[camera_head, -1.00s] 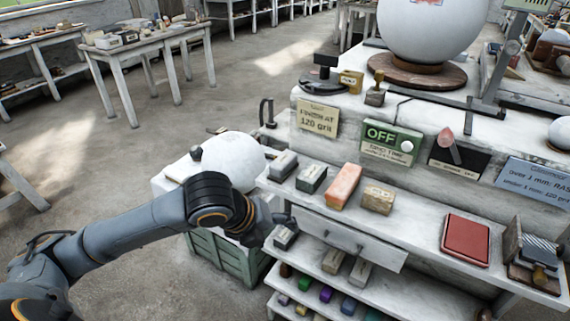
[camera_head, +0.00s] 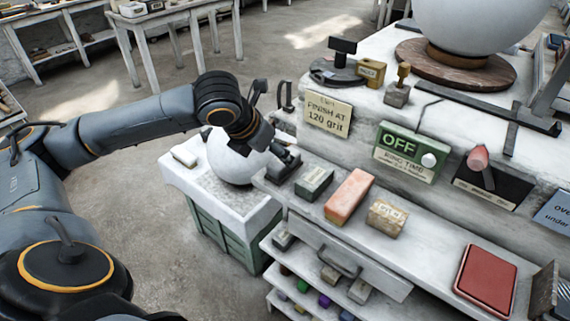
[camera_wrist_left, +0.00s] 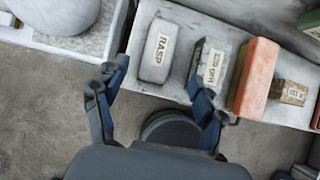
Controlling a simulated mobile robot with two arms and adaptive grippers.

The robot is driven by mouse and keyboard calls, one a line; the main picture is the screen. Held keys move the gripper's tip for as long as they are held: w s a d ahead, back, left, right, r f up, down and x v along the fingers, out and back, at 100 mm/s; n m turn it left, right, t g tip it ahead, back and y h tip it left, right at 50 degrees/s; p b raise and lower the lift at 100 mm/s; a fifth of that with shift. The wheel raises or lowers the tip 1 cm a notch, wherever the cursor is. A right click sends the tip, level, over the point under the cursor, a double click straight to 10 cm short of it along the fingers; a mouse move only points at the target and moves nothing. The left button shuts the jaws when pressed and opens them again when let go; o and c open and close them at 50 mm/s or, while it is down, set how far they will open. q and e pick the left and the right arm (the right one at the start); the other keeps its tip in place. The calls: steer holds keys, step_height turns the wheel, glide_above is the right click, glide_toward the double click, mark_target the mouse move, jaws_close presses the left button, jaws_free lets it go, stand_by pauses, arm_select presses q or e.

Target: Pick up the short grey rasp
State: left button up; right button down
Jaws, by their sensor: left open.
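The short grey rasp is a rounded pale-grey block labelled RASP (camera_wrist_left: 157,50), lying at the left end of the upper shelf. In the head view the rasp (camera_head: 280,172) is partly hidden by my left gripper (camera_head: 284,155). In the left wrist view my left gripper (camera_wrist_left: 157,80) is open. Its two fingers are spread to either side of the rasp's near end, and the right finger is close to the dark green block. I cannot tell whether either finger touches the rasp. The right gripper is not in view.
Right of the rasp stand a dark green block (camera_head: 314,183), an orange block (camera_head: 348,196) and a tan block (camera_head: 387,218). A white sphere (camera_head: 232,160) in a tray-topped green crate (camera_head: 228,235) is at left.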

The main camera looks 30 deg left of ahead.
mark_target(278, 163)
arm_select(q)
steer(key=x, duration=0.3)
steer(key=shift+w+f, duration=0.1)
steer(key=shift+w, duration=0.1)
steer(key=x, duration=0.3)
steer(key=shift+w+a+f, duration=0.15)
steer(key=shift+w+f, duration=0.1)
steer(key=shift+w, duration=0.05)
steer(key=shift+w+f, duration=0.15)
steer(key=shift+c, duration=0.4)
steer(key=c, duration=1.1)
jaws_close()
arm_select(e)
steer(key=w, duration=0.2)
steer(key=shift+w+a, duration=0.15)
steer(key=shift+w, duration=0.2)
